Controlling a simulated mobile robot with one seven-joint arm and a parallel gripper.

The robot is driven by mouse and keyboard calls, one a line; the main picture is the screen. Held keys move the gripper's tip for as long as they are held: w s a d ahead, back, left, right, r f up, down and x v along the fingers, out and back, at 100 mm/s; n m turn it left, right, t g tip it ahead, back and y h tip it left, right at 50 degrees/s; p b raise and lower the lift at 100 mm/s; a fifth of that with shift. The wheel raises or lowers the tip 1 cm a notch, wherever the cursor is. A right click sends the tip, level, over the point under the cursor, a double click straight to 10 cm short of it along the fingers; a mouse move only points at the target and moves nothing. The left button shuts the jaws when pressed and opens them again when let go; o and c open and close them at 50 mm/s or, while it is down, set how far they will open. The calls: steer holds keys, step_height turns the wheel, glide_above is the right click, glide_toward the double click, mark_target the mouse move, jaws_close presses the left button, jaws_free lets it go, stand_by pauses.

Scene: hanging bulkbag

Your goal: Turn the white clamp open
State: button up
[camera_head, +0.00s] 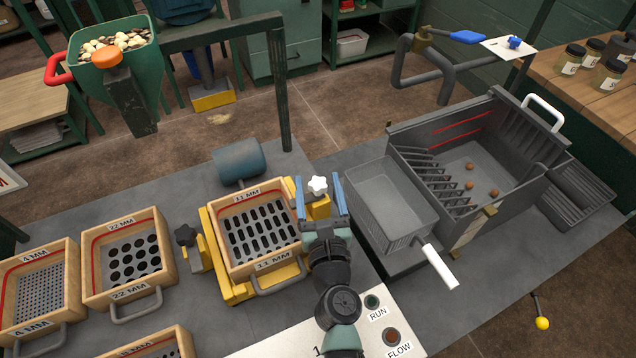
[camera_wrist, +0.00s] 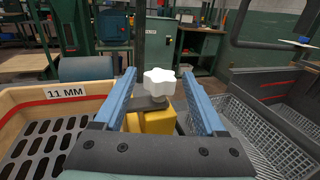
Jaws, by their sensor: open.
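The white clamp (camera_head: 317,185) is a star-shaped knob on a yellow block (camera_head: 318,207) at the right side of the sieve holder. In the wrist view the white clamp (camera_wrist: 160,81) stands upright on a grey arm that points left toward the wooden sieve frame. My gripper (camera_head: 320,192) has blue fingers and is open. The fingers lie on either side of the clamp, and gaps show between them and the knob. The wrist view also shows my gripper (camera_wrist: 161,92) with nothing held.
The 11 MM sieve (camera_head: 262,230) sits in the yellow holder, with a black knob (camera_head: 186,236) on its left side. A wire basket (camera_head: 380,205) stands close to the right of my gripper. A blue-grey motor cylinder (camera_head: 239,162) is behind the sieve. RUN (camera_head: 372,301) and FLOW (camera_head: 392,336) buttons are in front.

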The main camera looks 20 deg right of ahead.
steer(key=shift+w, duration=0.15)
jaws_close()
stand_by(0.4)
